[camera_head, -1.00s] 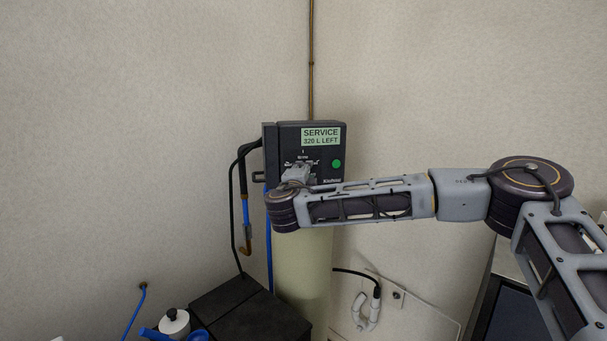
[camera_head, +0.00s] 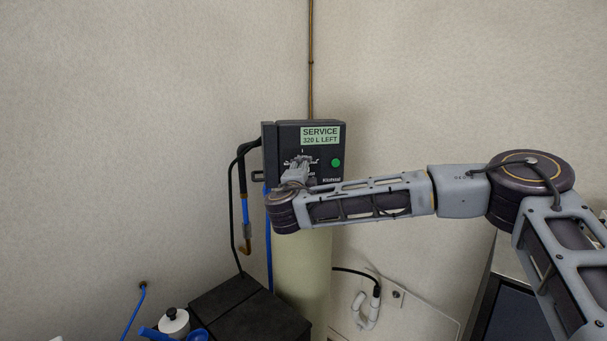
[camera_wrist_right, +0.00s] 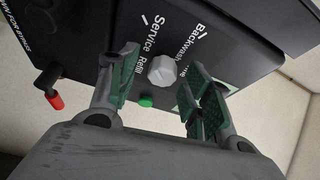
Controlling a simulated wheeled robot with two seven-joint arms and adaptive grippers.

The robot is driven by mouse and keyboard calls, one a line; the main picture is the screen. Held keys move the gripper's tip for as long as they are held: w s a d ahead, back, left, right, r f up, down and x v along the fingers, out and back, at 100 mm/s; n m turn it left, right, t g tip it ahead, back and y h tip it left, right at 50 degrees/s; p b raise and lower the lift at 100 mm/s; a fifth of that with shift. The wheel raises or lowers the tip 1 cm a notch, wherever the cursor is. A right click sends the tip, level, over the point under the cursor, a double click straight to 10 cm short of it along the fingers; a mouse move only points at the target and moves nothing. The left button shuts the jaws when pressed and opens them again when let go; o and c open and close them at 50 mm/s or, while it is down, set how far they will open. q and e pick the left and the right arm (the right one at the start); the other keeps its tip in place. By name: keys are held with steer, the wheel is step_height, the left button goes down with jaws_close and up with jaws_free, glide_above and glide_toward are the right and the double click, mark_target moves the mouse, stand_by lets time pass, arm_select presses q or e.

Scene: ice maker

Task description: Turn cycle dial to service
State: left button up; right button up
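The dark control head (camera_head: 285,135) sits on top of a pale cylinder tank (camera_head: 303,265). Its display (camera_head: 320,136) reads SERVICE, 320 L LEFT. In the right wrist view the cycle dial (camera_wrist_right: 163,72) is a small light-grey faceted knob, with Service, Refill and Backwash lettered around it. I cannot tell clearly which mark it points to. My right gripper (camera_wrist_right: 162,62) is open, with its green-padded fingers on either side of the dial and visible gaps between. My left gripper is not in view.
A green button (camera_head: 336,163) is right of the dial; it also shows in the wrist view (camera_wrist_right: 146,101). A red-tipped bypass part (camera_wrist_right: 55,100) is at the wrist view's left. Pipes and hoses (camera_head: 245,205) run left of the tank. A black box (camera_head: 250,312) stands below.

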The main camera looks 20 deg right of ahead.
steer(key=v, duration=1.2)
stand_by(0.4)
